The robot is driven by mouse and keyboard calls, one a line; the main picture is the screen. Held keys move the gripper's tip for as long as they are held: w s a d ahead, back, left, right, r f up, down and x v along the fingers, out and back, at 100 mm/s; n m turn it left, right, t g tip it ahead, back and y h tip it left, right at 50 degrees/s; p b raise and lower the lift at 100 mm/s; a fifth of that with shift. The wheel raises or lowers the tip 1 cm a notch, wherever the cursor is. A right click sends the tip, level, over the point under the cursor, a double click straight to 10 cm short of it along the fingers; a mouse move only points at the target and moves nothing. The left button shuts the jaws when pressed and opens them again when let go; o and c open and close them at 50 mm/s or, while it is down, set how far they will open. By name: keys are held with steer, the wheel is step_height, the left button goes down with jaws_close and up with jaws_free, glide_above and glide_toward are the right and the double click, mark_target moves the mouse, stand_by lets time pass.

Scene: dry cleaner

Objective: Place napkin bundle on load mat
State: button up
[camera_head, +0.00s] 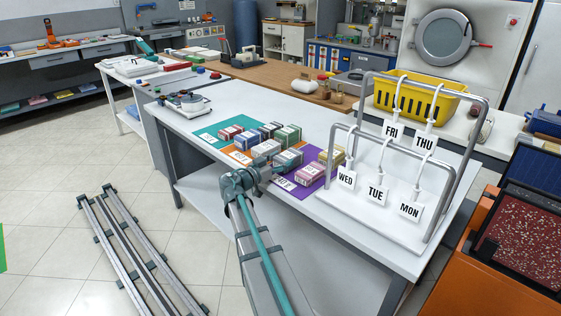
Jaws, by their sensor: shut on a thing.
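Several small banded napkin bundles sit close together on coloured mats on the white table. They include a green-grey bundle (287,135), a pink bundle (308,175) and a yellow bundle (331,156). A teal mat (207,135), an orange mat (238,156) and a purple mat (313,187) lie side by side. Their labels are too small to read surely, so I cannot tell which is the load mat. My gripper (277,170) is low by the front edge of the mats, shut on what looks like a grey-green bundle (290,157). Its fingertips are partly hidden.
A grey rack (446,190) with hanging day tags stands right of the mats. A yellow basket (420,98) is behind it. The white tabletop (245,98) behind the mats is clear.

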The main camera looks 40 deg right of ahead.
steer(key=shift+f+b, duration=0.2)
steer(key=shift+b, duration=0.1)
steer(key=o, duration=1.2)
steer(key=shift+r, duration=0.1)
